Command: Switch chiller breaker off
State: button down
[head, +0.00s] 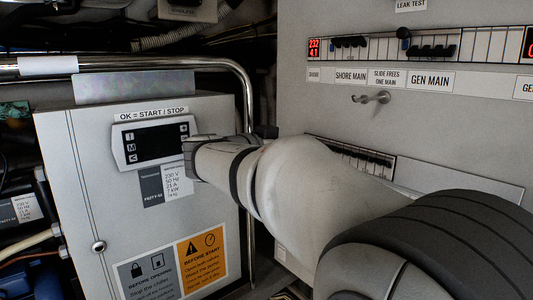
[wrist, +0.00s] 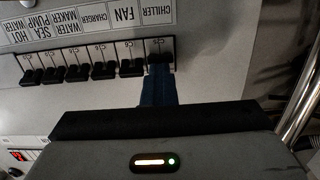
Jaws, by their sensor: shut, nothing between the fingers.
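In the wrist view, which shows the panel upside down, the chiller breaker (wrist: 160,57) is the rightmost black switch in a row, by the label CHILLER (wrist: 157,12). My gripper (wrist: 158,82) is shut and empty. Its blue fingertips are right at this breaker and overlap its lever in the picture, so I cannot tell whether they touch or which way the lever is set. In the head view my arm hides the fingertips and the chiller breaker.
Beside it are several more breakers, such as the fan breaker (wrist: 132,67), close to my fingers. In the head view a hook-like knob (head: 372,97) sticks out of the panel. A grey control box (head: 85,185) and a metal rail (head: 165,62) stand left of my arm.

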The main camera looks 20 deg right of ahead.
jog(key=shift+f+b, duration=0.5)
jog(key=shift+b, duration=0.7)
jog(key=shift+r, duration=0.25)
jog(key=shift+p, duration=0.3)
jog(key=shift+s+a+f+b, duration=0.1)
jog(key=shift+a+f+b, duration=0.1)
jog(key=shift+b, duration=0.1)
jog(key=s+a+f+b, duration=0.2)
jog(key=a+b, duration=0.3)
jog(key=a, duration=0.4)
jog(key=shift+s+f, duration=0.15)
jog(key=shift+f, duration=0.05)
jog(key=shift+d, duration=0.1)
